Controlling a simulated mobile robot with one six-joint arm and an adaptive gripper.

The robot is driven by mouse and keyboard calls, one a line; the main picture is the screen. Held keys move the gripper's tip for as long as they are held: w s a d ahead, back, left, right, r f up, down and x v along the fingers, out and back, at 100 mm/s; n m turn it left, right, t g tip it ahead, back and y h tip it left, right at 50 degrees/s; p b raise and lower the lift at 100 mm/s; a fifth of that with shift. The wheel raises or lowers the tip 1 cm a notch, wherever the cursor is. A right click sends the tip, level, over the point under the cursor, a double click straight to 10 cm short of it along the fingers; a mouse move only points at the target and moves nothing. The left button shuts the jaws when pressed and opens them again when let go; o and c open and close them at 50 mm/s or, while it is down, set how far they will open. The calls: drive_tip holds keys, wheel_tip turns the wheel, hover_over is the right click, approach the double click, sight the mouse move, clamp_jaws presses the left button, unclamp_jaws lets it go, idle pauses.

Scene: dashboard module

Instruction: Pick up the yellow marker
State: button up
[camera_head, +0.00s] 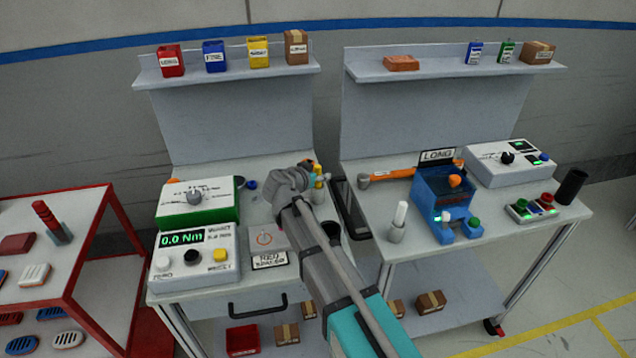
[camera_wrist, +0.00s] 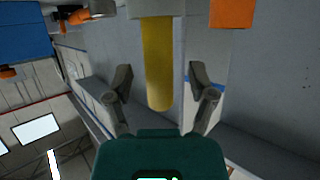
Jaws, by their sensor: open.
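The yellow marker (camera_wrist: 158,65) is a rounded yellow cylinder in the wrist view. It hangs into the picture from a grey holder at the top edge. My gripper (camera_wrist: 159,78) is open, with one finger on each side of the marker and a visible gap on both sides. I cannot tell how deep the marker sits between the fingers. In the head view, my arm reaches over the left workbench (camera_head: 250,295), and a small yellow piece (camera_head: 318,184) shows beside my wrist. My arm hides most of that spot.
In the wrist view, an orange block (camera_wrist: 233,12) is close to the right of the marker, and another orange piece (camera_wrist: 75,17) is to the left. In the head view, a torque display box (camera_head: 195,258) and a green-sided box (camera_head: 197,203) stand left of my arm.

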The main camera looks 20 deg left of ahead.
clamp_jaws()
idle(0.4)
drive_tip(key=shift+r, duration=0.2)
wheel_tip(320, 180, up, 10)
drive_tip(key=p, duration=1)
drive_tip(key=shift+f, duration=0.2)
drive_tip(key=shift+w+d, duration=0.1)
idle(0.7)
